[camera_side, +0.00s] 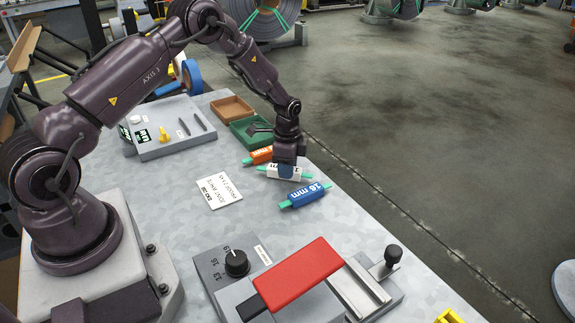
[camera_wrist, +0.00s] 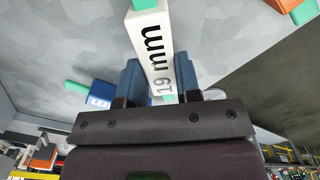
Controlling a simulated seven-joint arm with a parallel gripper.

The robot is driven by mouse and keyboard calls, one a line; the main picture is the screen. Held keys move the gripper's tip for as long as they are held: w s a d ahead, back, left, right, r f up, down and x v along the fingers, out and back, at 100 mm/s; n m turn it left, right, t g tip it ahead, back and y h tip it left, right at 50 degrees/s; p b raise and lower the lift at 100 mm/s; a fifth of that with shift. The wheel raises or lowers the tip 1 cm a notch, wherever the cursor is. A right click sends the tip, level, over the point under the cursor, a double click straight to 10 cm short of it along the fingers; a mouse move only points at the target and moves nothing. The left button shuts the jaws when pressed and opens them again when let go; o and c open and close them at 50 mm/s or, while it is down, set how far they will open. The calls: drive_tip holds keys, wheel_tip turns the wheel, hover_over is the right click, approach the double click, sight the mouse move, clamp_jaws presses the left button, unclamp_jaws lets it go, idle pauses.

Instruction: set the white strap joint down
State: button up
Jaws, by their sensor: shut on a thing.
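The white strap joint (camera_side: 271,171), a white block with green strap ends, is at my gripper (camera_side: 286,170) in the side view, between an orange joint (camera_side: 260,155) and a blue joint (camera_side: 307,194).
A printed card (camera_side: 218,191) lies left of the joints. Behind are a green tray (camera_side: 243,137) and a brown tray (camera_side: 231,107). A clamp device with a red lever (camera_side: 298,275) and a dial stands in front. The bench edge runs close on the right.

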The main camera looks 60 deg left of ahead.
drive_tip(key=shift+f, duration=0.1)
drive_tip(key=o, duration=1)
wheel_tip(320, 180, up, 13)
